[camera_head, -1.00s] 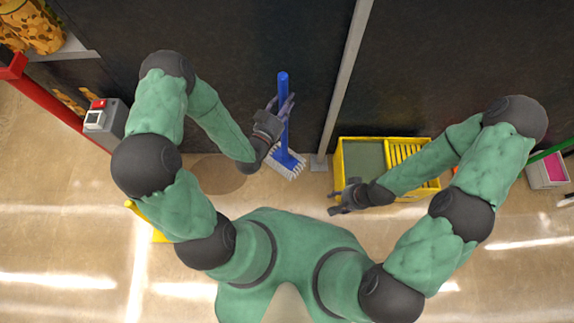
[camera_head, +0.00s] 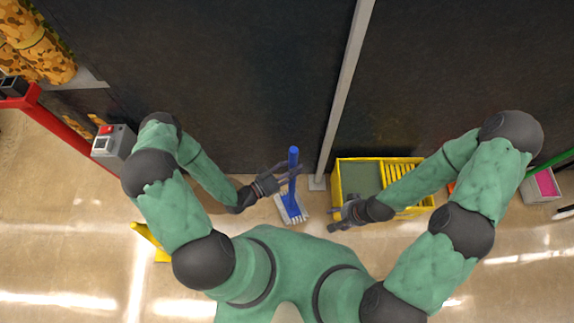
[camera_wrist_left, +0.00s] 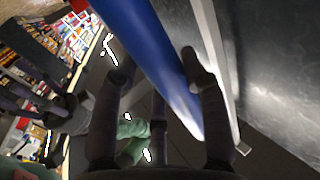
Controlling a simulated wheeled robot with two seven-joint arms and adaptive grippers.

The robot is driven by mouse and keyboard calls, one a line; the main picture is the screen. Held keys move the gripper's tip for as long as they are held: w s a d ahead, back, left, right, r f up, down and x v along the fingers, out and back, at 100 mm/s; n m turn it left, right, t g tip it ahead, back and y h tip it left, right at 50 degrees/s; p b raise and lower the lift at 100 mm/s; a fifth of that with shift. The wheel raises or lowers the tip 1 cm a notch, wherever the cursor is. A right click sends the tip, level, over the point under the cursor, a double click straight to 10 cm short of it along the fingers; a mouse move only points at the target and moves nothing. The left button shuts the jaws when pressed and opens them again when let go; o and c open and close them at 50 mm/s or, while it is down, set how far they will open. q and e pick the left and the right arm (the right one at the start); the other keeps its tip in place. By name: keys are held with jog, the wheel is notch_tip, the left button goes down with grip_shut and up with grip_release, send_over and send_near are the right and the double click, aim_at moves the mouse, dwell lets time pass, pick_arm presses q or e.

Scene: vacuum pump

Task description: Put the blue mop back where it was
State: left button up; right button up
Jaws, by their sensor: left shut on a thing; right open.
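The blue mop (camera_head: 293,160) stands roughly upright, a little out from the dark wall, with its white-fringed head (camera_head: 291,210) low near the floor. My left gripper (camera_head: 291,177) is shut on its handle below the top end. In the left wrist view the blue handle (camera_wrist_left: 150,50) passes between the fingers of my left gripper (camera_wrist_left: 165,85). I cannot tell whether the mop head touches the floor. My right gripper (camera_head: 341,215) is open and empty, in front of the yellow mop bucket's left corner.
The yellow mop bucket (camera_head: 337,180) stands against the wall to the right of the mop. A grey post (camera_head: 345,85) runs down the wall between them. A grey box with a red button (camera_head: 108,140) and a red frame (camera_head: 60,125) are at left.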

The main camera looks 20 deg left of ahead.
pick_arm(q)
jog(key=w+a+f+b, duration=0.5)
jog(key=w+f+b, duration=0.2)
jog(key=w+f, duration=0.4)
jog(key=shift+f, duration=0.6)
jog(key=shift+w+a+f, duration=0.1)
jog(key=o, duration=1.2)
jog(key=shift+c, duration=0.2)
jog(key=p+v, duration=0.2)
jog(key=v, duration=1)
jog(key=shift+p, duration=0.3)
